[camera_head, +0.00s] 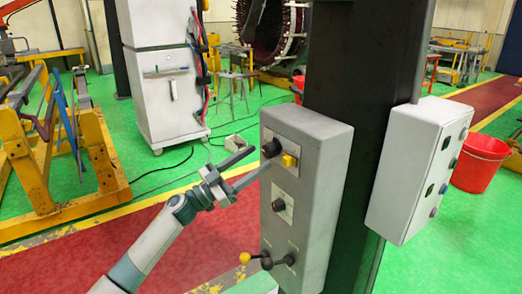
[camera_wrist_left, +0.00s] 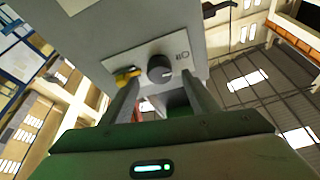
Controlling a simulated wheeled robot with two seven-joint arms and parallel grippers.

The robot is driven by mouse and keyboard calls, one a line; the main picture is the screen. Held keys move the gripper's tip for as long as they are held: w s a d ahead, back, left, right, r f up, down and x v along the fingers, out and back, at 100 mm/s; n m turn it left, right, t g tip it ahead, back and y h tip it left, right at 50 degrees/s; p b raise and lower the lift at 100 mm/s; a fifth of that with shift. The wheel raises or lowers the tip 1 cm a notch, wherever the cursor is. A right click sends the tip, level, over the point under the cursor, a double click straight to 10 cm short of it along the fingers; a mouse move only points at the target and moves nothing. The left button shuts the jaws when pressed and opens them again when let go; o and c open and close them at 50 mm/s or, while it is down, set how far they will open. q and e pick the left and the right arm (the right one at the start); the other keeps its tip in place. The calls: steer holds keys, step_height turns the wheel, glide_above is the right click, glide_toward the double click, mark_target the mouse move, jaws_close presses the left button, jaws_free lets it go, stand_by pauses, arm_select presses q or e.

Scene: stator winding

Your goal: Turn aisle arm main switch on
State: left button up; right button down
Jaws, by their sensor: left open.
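A grey control box (camera_head: 310,190) is fixed to a dark column. A black rotary knob (camera_head: 271,148) and a yellow switch (camera_head: 289,161) sit side by side on its upper plate. I cannot tell from the pictures which control is the main switch. My left gripper (camera_head: 260,160) is open in front of this plate, with nothing held. In the left wrist view the black knob (camera_wrist_left: 160,68) shows between the two fingers, and the yellow switch (camera_wrist_left: 127,76) is by the left finger. I cannot tell whether the fingers touch the knob. My right gripper is not in view.
A white switch box (camera_head: 405,165) is on the column's right side. A red bucket (camera_head: 481,162) stands at right. A yellow frame (camera_head: 40,170) stands at left.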

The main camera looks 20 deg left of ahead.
mark_target(272, 149)
arm_select(q)
steer(key=shift+p+x, duration=0.35)
steer(key=shift+x, duration=1.15)
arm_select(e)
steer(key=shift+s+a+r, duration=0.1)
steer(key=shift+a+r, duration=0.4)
arm_select(q)
steer(key=c, duration=1.1)
steer(key=shift+o, duration=0.2)
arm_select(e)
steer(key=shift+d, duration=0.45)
